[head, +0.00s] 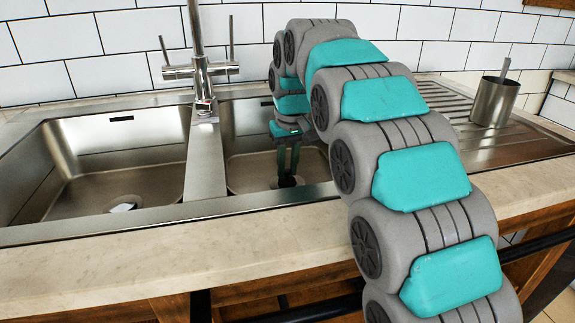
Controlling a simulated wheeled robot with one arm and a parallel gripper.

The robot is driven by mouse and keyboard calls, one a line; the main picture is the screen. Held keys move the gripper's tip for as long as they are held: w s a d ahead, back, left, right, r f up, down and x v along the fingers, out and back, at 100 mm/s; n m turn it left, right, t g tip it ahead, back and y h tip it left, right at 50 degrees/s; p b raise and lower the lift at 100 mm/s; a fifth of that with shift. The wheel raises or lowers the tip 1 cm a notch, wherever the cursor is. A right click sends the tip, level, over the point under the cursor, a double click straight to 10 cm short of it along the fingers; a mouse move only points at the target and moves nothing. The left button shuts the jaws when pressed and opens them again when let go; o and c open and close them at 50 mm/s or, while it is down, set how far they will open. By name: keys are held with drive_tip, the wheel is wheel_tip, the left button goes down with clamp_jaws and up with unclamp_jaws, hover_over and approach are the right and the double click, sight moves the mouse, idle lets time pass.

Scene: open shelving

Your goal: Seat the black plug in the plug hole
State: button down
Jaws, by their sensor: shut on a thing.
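My gripper (288,170) points down into the right sink basin (248,140). Its two fingers are shut on the black plug (287,181), a small dark piece low in the basin, close to its floor. The plug hole is not clearly visible; the plug and fingers cover that spot. I cannot tell whether the plug touches the basin floor or sits in the hole.
The left basin (120,165) holds a small pale piece (123,208) on its floor. A tall metal tap (203,75) stands between the basins at the back. A metal cup (494,101) stands on the ribbed drainer at right. The front worktop (150,255) is clear.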

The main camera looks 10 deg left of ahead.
sight(290, 183)
drive_tip(key=shift+f, duration=0.5)
drive_tip(key=c, duration=0.7)
unclamp_jaws()
drive_tip(key=shift+o, duration=0.2)
drive_tip(key=shift+r, duration=0.1)
drive_tip(key=r, duration=0.4)
drive_tip(key=s+r, duration=0.1)
drive_tip(key=r, duration=0.2)
drive_tip(key=shift+d+b, duration=0.3)
drive_tip(key=shift+r, duration=0.25)
